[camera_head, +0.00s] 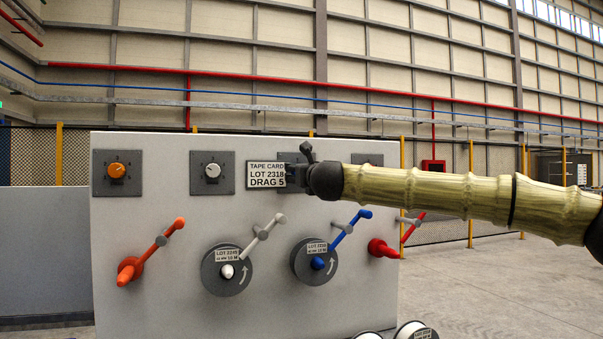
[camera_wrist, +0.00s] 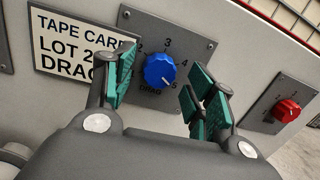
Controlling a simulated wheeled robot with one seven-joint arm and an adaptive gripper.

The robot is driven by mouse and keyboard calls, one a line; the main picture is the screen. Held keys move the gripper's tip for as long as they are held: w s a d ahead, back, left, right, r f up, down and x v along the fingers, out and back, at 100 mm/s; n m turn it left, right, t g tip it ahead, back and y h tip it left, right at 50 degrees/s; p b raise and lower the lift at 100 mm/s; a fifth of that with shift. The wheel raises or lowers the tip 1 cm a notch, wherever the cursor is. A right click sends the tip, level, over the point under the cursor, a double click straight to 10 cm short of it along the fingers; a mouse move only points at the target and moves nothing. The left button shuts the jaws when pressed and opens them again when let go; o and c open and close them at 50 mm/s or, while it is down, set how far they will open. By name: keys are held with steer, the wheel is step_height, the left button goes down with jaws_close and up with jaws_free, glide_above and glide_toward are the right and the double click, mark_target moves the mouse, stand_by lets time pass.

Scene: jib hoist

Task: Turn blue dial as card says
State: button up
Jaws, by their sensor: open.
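The blue dial (camera_wrist: 158,69) sits on a grey plate (camera_wrist: 200,45) with numbers around it. Its white mark points to the lower right, toward the 5. My gripper (camera_wrist: 157,78) is open, with one green-padded finger on each side of the dial; I cannot tell whether either pad touches it. In the head view my gripper (camera_head: 304,163) is at the panel and hides the blue dial. The white tape card (camera_head: 266,175) left of it reads LOT 2318, DRAG 5; my finger partly covers it in the wrist view (camera_wrist: 70,45).
An orange dial (camera_head: 117,170) and a white dial (camera_head: 212,170) are to the left; a red dial (camera_wrist: 286,110) is to the right. Below, orange (camera_head: 150,250), white (camera_head: 265,230), blue (camera_head: 350,229) and red (camera_head: 385,248) cranks stick out of the panel.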

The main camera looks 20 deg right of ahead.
steer(key=s+f, duration=0.1)
steer(key=s, duration=1)
steer(key=shift+s, duration=0.25)
steer(key=shift+f, duration=0.1)
